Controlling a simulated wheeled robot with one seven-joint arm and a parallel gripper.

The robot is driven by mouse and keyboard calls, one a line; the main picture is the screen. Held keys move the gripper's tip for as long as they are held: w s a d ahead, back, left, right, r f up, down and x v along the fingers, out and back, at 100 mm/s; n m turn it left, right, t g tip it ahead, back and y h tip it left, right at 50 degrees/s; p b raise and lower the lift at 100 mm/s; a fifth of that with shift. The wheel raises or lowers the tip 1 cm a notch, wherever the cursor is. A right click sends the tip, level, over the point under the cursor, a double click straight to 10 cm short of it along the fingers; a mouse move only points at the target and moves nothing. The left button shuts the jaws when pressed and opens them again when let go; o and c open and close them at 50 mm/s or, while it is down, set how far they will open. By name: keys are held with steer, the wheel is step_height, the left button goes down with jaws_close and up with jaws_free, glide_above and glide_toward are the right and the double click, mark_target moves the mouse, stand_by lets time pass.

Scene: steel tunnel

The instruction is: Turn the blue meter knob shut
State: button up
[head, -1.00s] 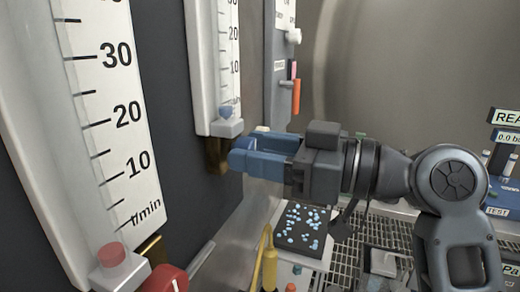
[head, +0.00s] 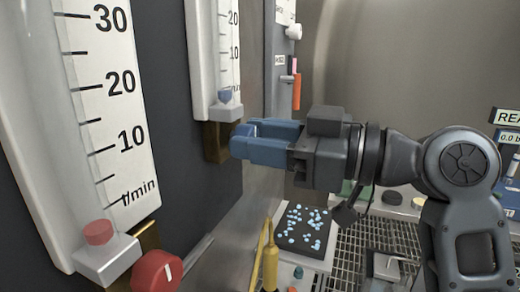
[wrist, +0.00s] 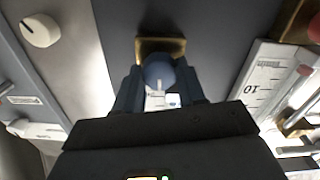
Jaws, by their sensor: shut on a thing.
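The blue meter knob (wrist: 158,71) shows in the wrist view between my two fingers, in front of a brass block (wrist: 160,44). My gripper (wrist: 158,88) is shut on it, one finger on each side. In the head view my gripper (head: 240,143) reaches left to the brass block (head: 216,146) under the far flow meter (head: 212,60), and its blue fingers hide most of the knob. The blue float (head: 225,96) sits at the bottom of that meter's scale. The knob's exact angle is hard to tell.
A nearer meter (head: 110,110) has a red float (head: 98,232) low in it and a red knob (head: 156,272) beneath. A yellow tool (head: 270,262) and a dark tray with blue dots (head: 304,230) lie below my gripper. A white knob (wrist: 40,30) shows in the wrist view.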

steer(key=o, duration=1.1)
steer(key=shift+c, duration=0.2)
steer(key=b+v, duration=0.1)
steer(key=v, duration=0.7)
